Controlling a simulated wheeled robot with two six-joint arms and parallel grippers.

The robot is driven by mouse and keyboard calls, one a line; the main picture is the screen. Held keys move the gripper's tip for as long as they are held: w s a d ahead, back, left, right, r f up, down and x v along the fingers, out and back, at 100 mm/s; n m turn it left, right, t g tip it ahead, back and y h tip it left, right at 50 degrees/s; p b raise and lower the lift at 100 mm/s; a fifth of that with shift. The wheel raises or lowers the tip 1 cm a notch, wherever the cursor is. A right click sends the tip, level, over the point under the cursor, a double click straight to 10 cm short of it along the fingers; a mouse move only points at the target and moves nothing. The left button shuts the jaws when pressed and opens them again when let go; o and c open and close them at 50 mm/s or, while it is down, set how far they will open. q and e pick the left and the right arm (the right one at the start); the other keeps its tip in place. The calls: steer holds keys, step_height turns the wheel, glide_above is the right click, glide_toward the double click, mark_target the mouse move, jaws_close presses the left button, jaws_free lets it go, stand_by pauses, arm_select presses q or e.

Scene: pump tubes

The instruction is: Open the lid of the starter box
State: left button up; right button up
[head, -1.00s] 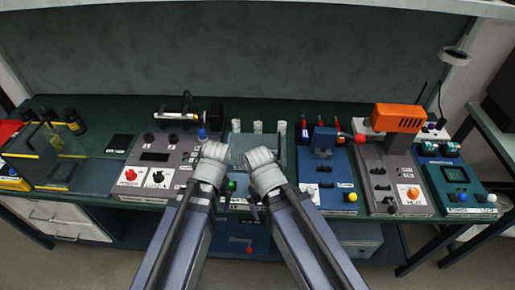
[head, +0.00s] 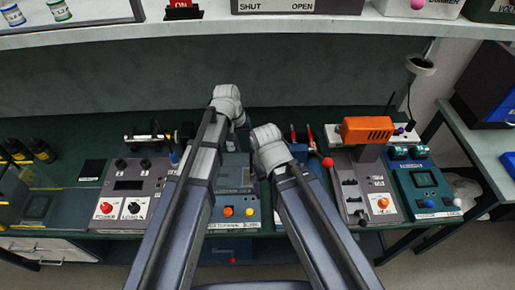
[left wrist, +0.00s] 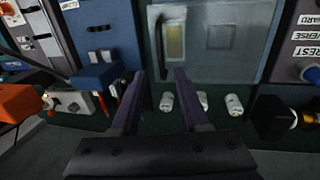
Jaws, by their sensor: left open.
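A grey box with a flat lid, which I take to be the starter box, sits mid-bench in the head view (head: 233,178), partly hidden by my left arm. In the left wrist view its lid (left wrist: 222,38) shows a small yellowish window and a dark handle bar along one edge. My left gripper (left wrist: 160,76) is open and empty, its two fingers pointing toward the lid's edge near the handle. Whether it touches is unclear. In the head view the left wrist hides the fingers. My right arm ends over the bench right of the box; its jaws are hidden.
A grey power panel (head: 130,186) stands left of the box. On the right are an orange device (head: 366,130) and a teal panel (head: 425,188). Several white caps (left wrist: 203,100) line the lid's far side. A shelf (head: 200,22) overhangs the back.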

mark_target(251, 162)
arm_select(q)
steer(key=f+b, duration=0.2)
steer(key=d+f+b, duration=0.1)
steer(key=f+b, duration=0.4)
steer(key=shift+s+d+f+b, duration=0.1)
steer(key=shift+d+f+b, duration=0.1)
steer(key=shift+f+b, duration=0.2)
steer(key=shift+c, duration=0.3)
jaws_close()
stand_by(1.0)
